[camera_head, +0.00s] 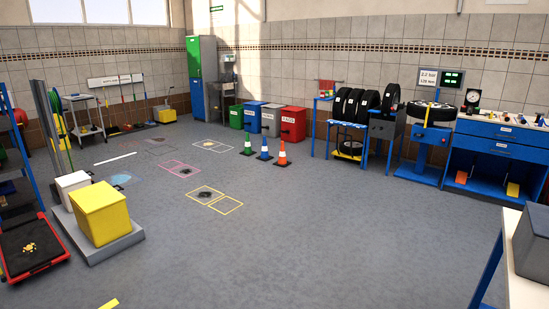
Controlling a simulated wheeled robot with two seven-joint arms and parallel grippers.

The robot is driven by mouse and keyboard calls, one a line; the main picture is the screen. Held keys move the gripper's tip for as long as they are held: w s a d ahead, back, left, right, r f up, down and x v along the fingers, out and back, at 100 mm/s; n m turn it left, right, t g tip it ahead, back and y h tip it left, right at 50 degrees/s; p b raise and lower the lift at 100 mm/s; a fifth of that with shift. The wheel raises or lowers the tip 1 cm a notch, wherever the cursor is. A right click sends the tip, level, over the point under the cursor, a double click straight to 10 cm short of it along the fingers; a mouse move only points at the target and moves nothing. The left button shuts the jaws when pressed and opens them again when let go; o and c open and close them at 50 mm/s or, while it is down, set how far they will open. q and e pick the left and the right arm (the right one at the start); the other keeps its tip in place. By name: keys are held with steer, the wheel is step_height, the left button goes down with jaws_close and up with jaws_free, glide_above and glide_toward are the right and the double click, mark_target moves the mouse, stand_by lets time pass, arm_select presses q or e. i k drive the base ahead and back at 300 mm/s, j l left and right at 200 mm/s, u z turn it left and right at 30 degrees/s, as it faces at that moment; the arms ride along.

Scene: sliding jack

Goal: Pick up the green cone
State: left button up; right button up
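A green cone (248,145) with a white band stands upright on the grey floor in the middle distance. A blue cone (264,148) and an orange cone (282,154), both with white bands, stand in a row to its right. The three cones are close together but apart. Neither of my grippers shows in the head view.
Green, blue, grey and red bins (293,124) stand behind the cones. A tyre rack (349,127) is to their right. A yellow box (100,213) sits on a low grey platform (112,245) at left. A table corner (524,289) is at lower right.

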mark_target(248, 151)
steer(key=i+u, duration=0.3)
steer(key=i, duration=8.6)
steer(key=i+j+z, duration=0.1)
steer(key=i+z, duration=0.25)
steer(key=i, duration=0.2)
steer(key=i+j+z, duration=0.35)
steer(key=i, duration=0.25)
steer(key=i+j+z, duration=0.4)
steer(key=i+l, duration=0.05)
steer(key=i, duration=0.05)
